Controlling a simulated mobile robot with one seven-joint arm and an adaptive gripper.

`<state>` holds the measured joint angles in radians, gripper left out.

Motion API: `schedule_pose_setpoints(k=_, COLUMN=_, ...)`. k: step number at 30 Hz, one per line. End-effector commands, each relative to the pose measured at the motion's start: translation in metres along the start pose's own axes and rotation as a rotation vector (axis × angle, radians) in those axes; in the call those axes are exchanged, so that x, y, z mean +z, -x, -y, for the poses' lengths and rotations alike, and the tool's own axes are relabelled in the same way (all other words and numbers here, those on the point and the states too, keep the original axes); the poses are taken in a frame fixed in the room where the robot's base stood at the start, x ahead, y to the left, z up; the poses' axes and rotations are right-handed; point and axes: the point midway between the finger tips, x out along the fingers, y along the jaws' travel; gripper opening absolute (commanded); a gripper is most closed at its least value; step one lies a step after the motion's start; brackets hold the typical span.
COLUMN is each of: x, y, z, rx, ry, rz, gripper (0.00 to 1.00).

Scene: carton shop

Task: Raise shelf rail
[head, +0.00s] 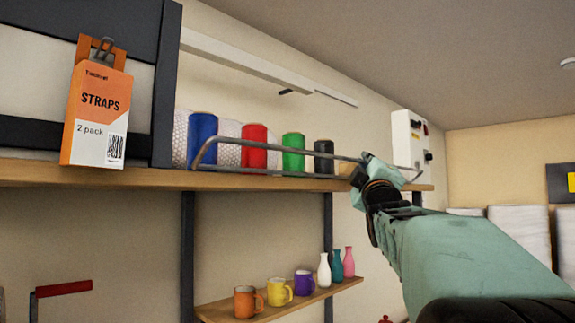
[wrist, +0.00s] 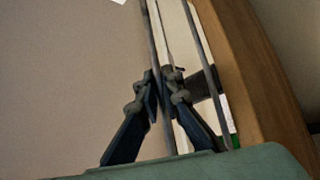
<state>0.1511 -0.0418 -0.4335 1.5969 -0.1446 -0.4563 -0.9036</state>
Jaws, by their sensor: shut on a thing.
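The shelf rail (head: 228,141) is a thin grey wire frame along the front edge of the upper wooden shelf (head: 150,176). Its upper bar stands above the shelf edge, in front of several coloured rolls. My gripper (head: 362,166) is at the rail's right part in the head view, with my arm reaching in from the lower right. In the wrist view my gripper (wrist: 160,88) has its two dark fingers closed around one bar of the rail (wrist: 153,35). Another bar runs alongside to the right. The fingers partly hide the held bar.
Blue (head: 202,130), red (head: 254,143), green (head: 293,150) and black (head: 323,157) rolls stand behind the rail. An orange straps pack (head: 97,115) hangs at the left. A lower shelf (head: 215,310) holds mugs and bottles. A white wall box (head: 408,140) is beyond my gripper.

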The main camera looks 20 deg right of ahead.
Motion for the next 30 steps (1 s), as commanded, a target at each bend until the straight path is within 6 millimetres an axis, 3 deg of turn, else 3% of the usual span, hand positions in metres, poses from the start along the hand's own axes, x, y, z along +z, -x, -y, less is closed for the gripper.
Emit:
schedule_pose_setpoints(k=11, x=-0.0081, y=-0.0078, z=-0.0042, rx=-0.106, ry=0.108, rz=-0.002, gripper=0.00)
schedule_pose_setpoints(k=29, x=-0.0086, y=-0.0081, z=-0.0014, rx=-0.131, ry=0.130, rz=-0.002, gripper=0.00)
schedule_pose_setpoints(k=30, x=-0.0086, y=-0.0081, z=-0.0014, rx=-0.130, ry=0.130, rz=-0.002, gripper=0.07)
